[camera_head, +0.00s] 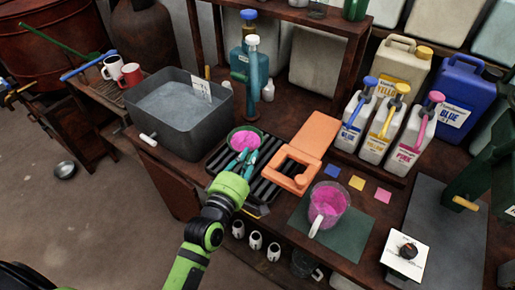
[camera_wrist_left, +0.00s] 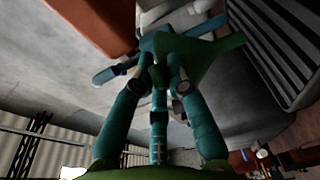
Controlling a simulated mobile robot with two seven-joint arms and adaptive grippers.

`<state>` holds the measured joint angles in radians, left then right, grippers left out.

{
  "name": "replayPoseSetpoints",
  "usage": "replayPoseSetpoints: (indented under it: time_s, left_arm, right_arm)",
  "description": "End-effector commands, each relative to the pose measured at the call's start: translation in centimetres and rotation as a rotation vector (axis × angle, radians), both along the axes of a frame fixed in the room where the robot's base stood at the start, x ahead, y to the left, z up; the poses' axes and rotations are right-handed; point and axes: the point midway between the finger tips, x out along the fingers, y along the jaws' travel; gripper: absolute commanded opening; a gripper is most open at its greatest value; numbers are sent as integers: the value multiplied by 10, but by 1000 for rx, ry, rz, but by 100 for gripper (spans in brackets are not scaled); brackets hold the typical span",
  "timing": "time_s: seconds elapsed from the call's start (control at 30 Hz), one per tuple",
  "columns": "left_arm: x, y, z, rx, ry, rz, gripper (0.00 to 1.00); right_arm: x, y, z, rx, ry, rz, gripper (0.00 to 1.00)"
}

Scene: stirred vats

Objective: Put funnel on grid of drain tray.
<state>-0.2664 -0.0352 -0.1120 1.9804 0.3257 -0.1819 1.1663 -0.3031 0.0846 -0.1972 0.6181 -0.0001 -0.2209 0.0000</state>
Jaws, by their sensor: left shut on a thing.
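The green funnel (camera_head: 245,138), pink inside, is at the back left part of the drain tray (camera_head: 262,187), which has a black slatted grid. My left gripper (camera_head: 240,161) is shut on the funnel's near side. In the left wrist view the dark green funnel (camera_wrist_left: 213,62) sits between the teal fingers (camera_wrist_left: 163,75), and the slatted grid (camera_wrist_left: 280,45) shows at the upper right. The funnel covers part of the tray in the head view, and I cannot tell whether it touches the grid. My right gripper is not in view.
A grey basin (camera_head: 180,120) of water stands left of the tray. An orange holder (camera_head: 303,153) lies along its right side. A clear jug of pink liquid (camera_head: 327,203) stands on a dark green mat (camera_head: 338,240). White pump bottles (camera_head: 378,140) stand at the back right.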

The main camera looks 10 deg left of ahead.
Motion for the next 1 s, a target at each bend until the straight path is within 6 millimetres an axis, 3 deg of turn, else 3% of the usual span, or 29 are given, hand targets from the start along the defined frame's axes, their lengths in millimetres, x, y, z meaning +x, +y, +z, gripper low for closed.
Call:
replayPoseSetpoints:
  time_s: [0.1,0.3,0.63,1.0]
  left_arm:
    - [32,-5,2,0,-3,0,0]
    - [60,-9,1,0,-1,0,0]
    - [63,-10,-33,2,2,0,0]
    - [63,-10,-38,0,0,0,0]
  right_arm:
    - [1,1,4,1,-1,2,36]
    - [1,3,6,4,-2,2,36]
    - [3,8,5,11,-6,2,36]
    - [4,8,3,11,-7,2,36]
